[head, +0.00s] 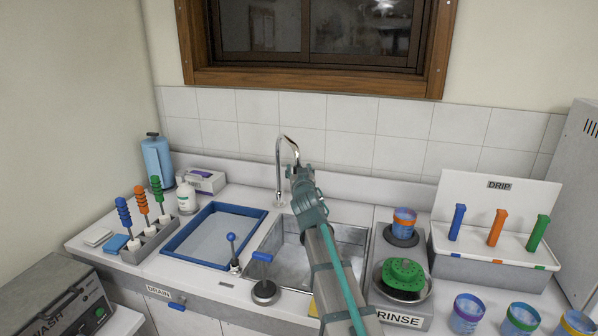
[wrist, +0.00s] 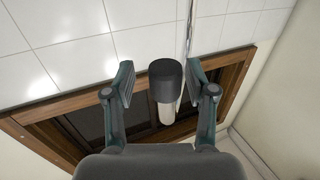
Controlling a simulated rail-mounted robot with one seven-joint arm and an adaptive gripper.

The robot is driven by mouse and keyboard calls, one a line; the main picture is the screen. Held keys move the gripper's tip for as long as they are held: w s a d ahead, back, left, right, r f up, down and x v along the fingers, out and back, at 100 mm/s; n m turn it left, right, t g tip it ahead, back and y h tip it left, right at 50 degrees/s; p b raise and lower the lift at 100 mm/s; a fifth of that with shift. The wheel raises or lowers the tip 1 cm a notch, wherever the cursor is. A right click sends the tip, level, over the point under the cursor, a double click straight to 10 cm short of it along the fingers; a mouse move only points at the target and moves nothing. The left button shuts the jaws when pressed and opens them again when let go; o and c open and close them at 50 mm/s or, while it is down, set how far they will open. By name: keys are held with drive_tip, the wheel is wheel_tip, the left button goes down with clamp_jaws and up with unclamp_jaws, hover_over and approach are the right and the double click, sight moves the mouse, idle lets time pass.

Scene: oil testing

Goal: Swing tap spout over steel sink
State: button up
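The chrome tap (head: 279,165) rises from the ledge behind the basins, near the gap between the blue-rimmed basin and the steel sink (head: 348,236). Its spout arches to the right, and its end is partly hidden at my gripper (head: 299,172). In the wrist view, the dark round spout end (wrist: 166,73) sits between the two fingers of my gripper (wrist: 161,79). Gaps show on both sides, so the gripper is open around it. My arm crosses in front of the sink and hides part of it. Whether the spout end hangs over the sink is hard to tell.
The blue-rimmed basin (head: 213,237) lies left of the sink. A window (wrist: 65,125) is above.

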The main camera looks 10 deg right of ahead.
drive_tip(key=shift+s+a, duration=0.1)
drive_tip(key=shift+s, duration=0.05)
drive_tip(key=s+a, duration=0.1)
drive_tip(key=s, duration=1)
drive_tip(key=shift+s+a, duration=0.15)
drive_tip(key=shift+s, duration=0.2)
